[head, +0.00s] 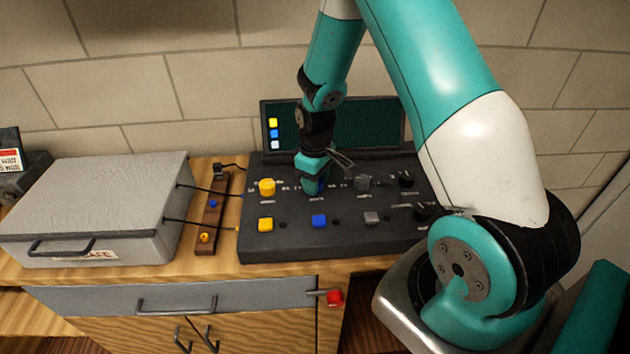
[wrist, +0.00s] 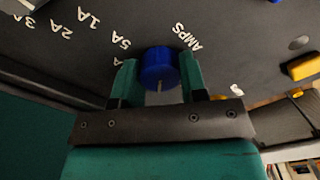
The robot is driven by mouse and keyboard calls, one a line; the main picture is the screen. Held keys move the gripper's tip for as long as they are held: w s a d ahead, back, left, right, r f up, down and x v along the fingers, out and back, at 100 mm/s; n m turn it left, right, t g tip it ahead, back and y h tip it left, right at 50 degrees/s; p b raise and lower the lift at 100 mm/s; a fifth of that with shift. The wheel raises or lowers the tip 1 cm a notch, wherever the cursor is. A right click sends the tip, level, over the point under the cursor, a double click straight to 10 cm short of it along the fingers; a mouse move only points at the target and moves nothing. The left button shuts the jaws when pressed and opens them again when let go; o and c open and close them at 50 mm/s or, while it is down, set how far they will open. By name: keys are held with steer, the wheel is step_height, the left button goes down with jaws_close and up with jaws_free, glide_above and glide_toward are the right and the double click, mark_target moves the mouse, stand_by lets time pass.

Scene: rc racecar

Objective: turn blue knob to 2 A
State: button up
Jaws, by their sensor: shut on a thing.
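The blue knob (wrist: 158,66) stands on the dark control panel (head: 285,245), with printed marks around it in the wrist view: AMPS, 5A, 1A, 2A and 3A. A pale line shows on the knob's side facing my gripper; which mark it points to, I cannot tell. My gripper (wrist: 158,80) has one finger on each side of the knob and is shut on it. In the head view my gripper (head: 313,187) reaches down to the panel, and the blue knob (head: 321,186) is mostly hidden behind it.
A yellow knob (head: 267,187) and a grey knob (head: 363,182) flank the blue one. Yellow, blue (head: 319,221) and grey buttons line the front. A dark screen (head: 370,124) stands behind. A silver box (head: 100,205) is at left; a red knob (head: 334,298) is below.

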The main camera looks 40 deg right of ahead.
steer(key=shift+w+r, duration=0.1)
stand_by(0.4)
steer(key=o, duration=0.9)
steer(key=shift+o, duration=0.2)
step_height(320, 180, up, 17)
steer(key=b, duration=0.2)
steer(key=shift+r, duration=0.2)
steer(key=s+a+r+n+y, duration=0.1)
steer(key=s+a+r+y, duration=0.1)
steer(key=s+a, duration=0.9)
steer(key=s+a+r+n+y, duration=0.2)
steer(key=s+a+r, duration=0.1)
steer(key=s+a, duration=0.8)
steer(key=shift+a, duration=0.35)
